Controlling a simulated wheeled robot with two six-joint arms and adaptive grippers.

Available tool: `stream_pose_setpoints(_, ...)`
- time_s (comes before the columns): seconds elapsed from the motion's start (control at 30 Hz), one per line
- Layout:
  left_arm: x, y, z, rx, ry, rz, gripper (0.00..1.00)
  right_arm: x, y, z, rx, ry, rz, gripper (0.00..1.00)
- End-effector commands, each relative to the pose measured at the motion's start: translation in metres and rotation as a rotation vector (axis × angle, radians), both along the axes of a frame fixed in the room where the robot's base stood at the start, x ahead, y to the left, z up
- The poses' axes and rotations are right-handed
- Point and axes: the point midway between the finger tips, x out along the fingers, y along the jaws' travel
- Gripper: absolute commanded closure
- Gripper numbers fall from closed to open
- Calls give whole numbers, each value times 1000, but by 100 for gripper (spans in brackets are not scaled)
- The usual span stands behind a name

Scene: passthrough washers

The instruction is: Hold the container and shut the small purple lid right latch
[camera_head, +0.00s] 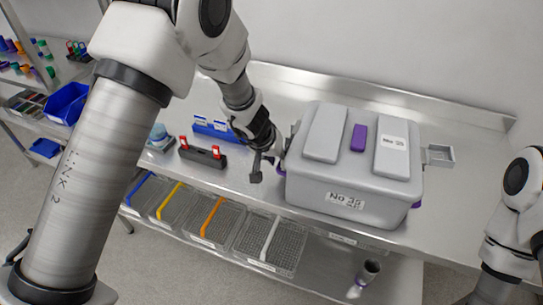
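The container (345,185) is a grey box labelled "No 35" on the steel table. Its top has two grey lid panels with a small purple lid (358,138) between them. A purple piece (416,205) shows low at its right front corner, and another purple piece (281,171) at its left side. I cannot tell whether the latches are shut. My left gripper (267,165) is at the container's left side, its dark fingers apart, one hanging clear of the box. Contact with the box is unclear. My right arm is at the right edge; its gripper is out of view.
A grey open tray-like part (439,155) sticks out at the container's right. A dark rack with red pieces (203,153) and a blue rack (212,128) stand to the left. Wire baskets (270,243) and a cup (369,271) are below. The table's right part is clear.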

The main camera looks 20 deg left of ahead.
Motion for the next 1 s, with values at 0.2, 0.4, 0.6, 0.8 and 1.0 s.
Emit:
stream_pose_setpoints(0.2,11,-5,-27,0,2,-1,72,0,0,1,0,0,0,60)
stream_pose_setpoints(0.4,12,-6,-30,0,1,-1,72,0,0,0,0,0,0,60)
stream_pose_setpoints(0.6,12,-6,-30,1,1,-1,100,0,0,0,0,1,0,60)
stream_pose_setpoints(0.8,12,-6,-30,1,1,-1,100,0,0,0,0,1,0,92)
stream_pose_setpoints(1.0,12,-6,-30,1,2,-1,100,0,0,1,0,-1,0,100)
